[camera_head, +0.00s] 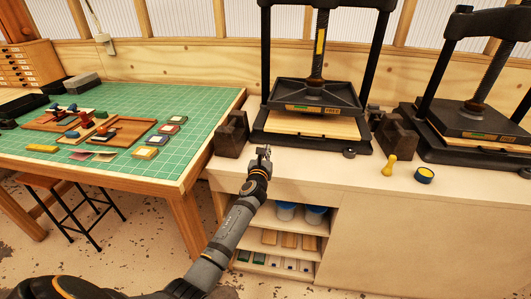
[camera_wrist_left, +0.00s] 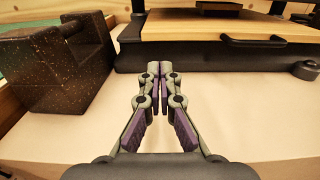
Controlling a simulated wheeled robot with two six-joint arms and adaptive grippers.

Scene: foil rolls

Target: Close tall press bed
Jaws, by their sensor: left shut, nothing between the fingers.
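The black screw press in the middle, which looks like the tall press (camera_head: 315,92), stands on the pale bench. Its light wooden bed (camera_head: 312,126) shows below the raised black platen and sticks out toward me. In the left wrist view the bed (camera_wrist_left: 205,25) has a black bar handle (camera_wrist_left: 268,42) along its front edge. My left gripper (camera_head: 264,152) is shut and empty. It is in front of the press's left front corner, apart from the handle, which lies ahead and to the right in the wrist view (camera_wrist_left: 160,68). My right gripper is out of view.
A dark speckled block (camera_head: 232,134) stands left of the press, and another (camera_head: 396,134) stands right of it. A second press (camera_head: 478,120) is farther right. A yellow-handled tool (camera_head: 390,165) and round tin (camera_head: 425,174) lie on the bench front. A green-topped table (camera_head: 205,110) is left.

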